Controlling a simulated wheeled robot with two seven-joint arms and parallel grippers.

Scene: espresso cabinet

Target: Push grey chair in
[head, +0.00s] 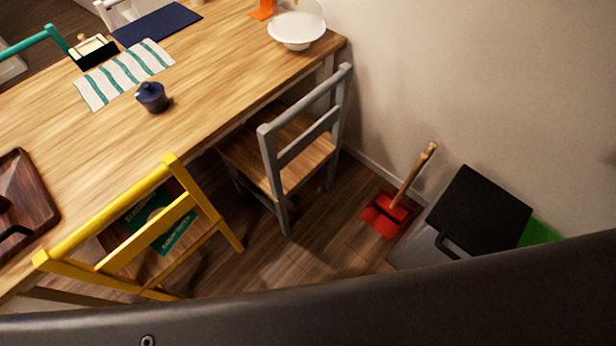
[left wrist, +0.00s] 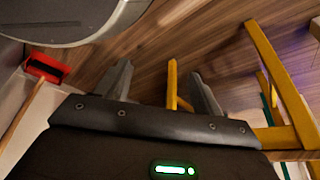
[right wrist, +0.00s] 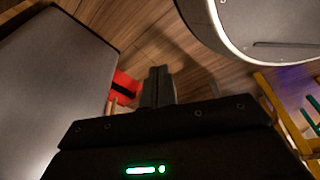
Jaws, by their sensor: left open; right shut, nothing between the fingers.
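The grey chair (head: 305,99) stands upright at the right end of the wooden table (head: 215,70) in the head view. It has a grey frame and a wooden seat, and its seat is partly under the table edge. Its backrest stands out from the table, on the near side. Neither gripper shows in the head view. My left gripper (left wrist: 160,80) is open in the left wrist view, with a yellow chair part beyond its fingers. My right gripper (right wrist: 158,74) is shut and empty in the right wrist view, over the floor near the red dustpan (right wrist: 124,88). Neither wrist view clearly shows the grey chair.
A yellow chair (head: 120,255) stands left of the grey chair. A dustpan with a wooden handle (head: 413,175) and a grey bin with a black lid (head: 480,212) are at the right by the wall. Bare floor (head: 310,245) lies in front of the grey chair.

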